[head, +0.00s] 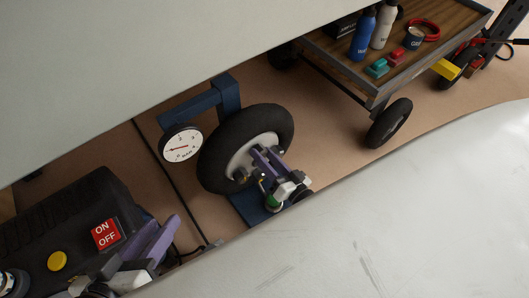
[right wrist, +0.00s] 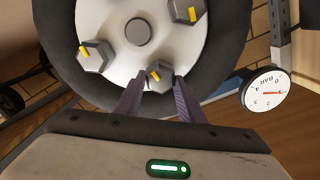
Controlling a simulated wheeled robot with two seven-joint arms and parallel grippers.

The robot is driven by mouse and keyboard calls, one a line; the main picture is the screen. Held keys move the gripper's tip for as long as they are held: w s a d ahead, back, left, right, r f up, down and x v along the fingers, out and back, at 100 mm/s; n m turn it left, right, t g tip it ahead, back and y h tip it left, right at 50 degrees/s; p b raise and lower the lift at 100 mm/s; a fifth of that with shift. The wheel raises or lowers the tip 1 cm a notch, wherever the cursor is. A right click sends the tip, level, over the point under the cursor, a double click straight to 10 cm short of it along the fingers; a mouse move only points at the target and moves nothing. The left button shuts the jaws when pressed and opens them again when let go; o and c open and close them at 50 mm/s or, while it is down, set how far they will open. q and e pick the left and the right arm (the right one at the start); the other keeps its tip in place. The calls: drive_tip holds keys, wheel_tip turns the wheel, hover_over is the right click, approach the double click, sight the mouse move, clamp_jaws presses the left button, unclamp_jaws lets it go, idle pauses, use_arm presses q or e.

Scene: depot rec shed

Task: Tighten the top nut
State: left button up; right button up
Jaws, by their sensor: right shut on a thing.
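The wheel (head: 281,122), a black tyre round a pale hub, is mounted on a blue stand (head: 229,96). The right wrist view shows its pale hub with three grey nuts, each with a yellow mark. That view looks upside down, so the top nut (right wrist: 159,78) is lowest there, and the other two (right wrist: 95,56) (right wrist: 186,10) are higher. My right gripper (right wrist: 155,88) is shut on the top nut, a finger on each side; it also shows at the hub in the head view (head: 260,160). My left gripper (head: 160,236) is at lower left, away from the wheel; its finger gap is unclear.
A pressure gauge (head: 181,146) is beside the tyre. A dark unit (head: 70,225) with a red ON/OFF switch (head: 106,234) and yellow button (head: 57,261) is near my left gripper. A cart (head: 345,67) with bottles stands at the back right. Large pale surfaces block parts of the head view.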

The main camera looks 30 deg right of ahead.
use_arm(q)
drive_tip(key=shift+d+r, duration=0.1)
drive_tip(key=shift+r, duration=0.1)
use_arm(e)
drive_tip(key=shift+m, duration=1)
drive_tip(key=o, duration=1)
drive_tip(key=shift+o, duration=0.2)
